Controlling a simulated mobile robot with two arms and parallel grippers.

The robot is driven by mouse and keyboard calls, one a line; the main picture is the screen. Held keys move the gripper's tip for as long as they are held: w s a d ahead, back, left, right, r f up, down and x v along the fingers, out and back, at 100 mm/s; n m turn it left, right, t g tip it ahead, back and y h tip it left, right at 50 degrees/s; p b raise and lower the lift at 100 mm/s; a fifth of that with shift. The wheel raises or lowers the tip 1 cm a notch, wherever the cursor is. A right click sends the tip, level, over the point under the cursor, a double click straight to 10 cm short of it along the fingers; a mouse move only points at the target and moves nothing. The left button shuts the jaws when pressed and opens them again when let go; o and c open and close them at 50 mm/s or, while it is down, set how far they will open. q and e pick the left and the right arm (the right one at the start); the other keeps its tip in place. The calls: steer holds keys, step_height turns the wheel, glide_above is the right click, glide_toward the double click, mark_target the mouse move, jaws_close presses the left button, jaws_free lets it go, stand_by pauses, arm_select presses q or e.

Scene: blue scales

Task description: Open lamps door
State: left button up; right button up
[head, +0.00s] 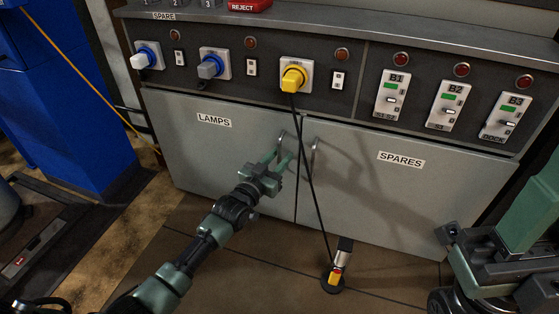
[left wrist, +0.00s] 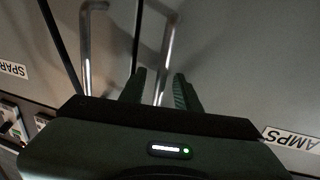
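The grey lamps door (head: 200,150) is the left one of two doors below the panel and looks shut. Its bar handle (head: 281,138) is at the door's right edge. My left gripper (head: 279,155) is at this handle, fingers pointing toward the door. In the left wrist view, which is turned over, the lamps handle (left wrist: 167,55) runs down between the two fingers of my left gripper (left wrist: 164,78). The fingers stand apart, one on each side of the bar. I cannot tell whether either touches it. My right gripper does not show.
The spares door (head: 400,195), with its own handle (head: 313,155), adjoins on the right. A black cable hangs from the yellow plug (head: 293,79) past the handles to a yellow-tipped item (head: 335,276) on the floor. A blue cabinet (head: 60,100) stands at left.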

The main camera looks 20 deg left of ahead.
arm_select(q)
jaws_close()
stand_by(1.4)
